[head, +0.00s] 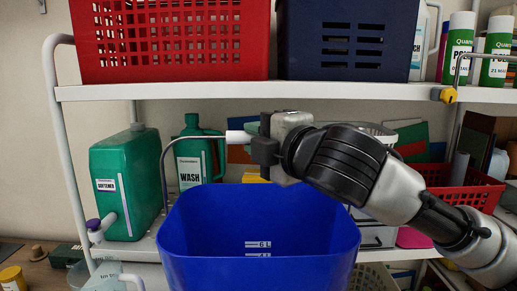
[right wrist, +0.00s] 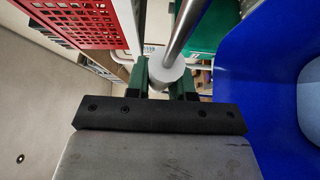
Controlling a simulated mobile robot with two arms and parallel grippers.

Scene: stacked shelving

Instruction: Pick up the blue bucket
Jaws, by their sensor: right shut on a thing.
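The blue bucket (head: 205,255) stands upright at the bottom middle of the head view, its open rim facing up and litre marks on its inside wall. Its lower part is cut off by the picture edge, so what is under it is hidden. Its metal wire handle with a white grip (head: 238,137) is raised above the rim. My right gripper (head: 262,147) is shut on the handle's grip, above the bucket. In the right wrist view the fingers (right wrist: 163,80) close around the white grip, with the blue bucket wall (right wrist: 238,70) at right. My left gripper is out of view.
A red crate (head: 170,70) and a dark blue crate (head: 345,68) sit on the upper shelf (head: 250,92), above my right gripper. Green jugs (head: 125,190) stand on the lower shelf at left. A red basket (head: 465,190) is at right, near my right arm.

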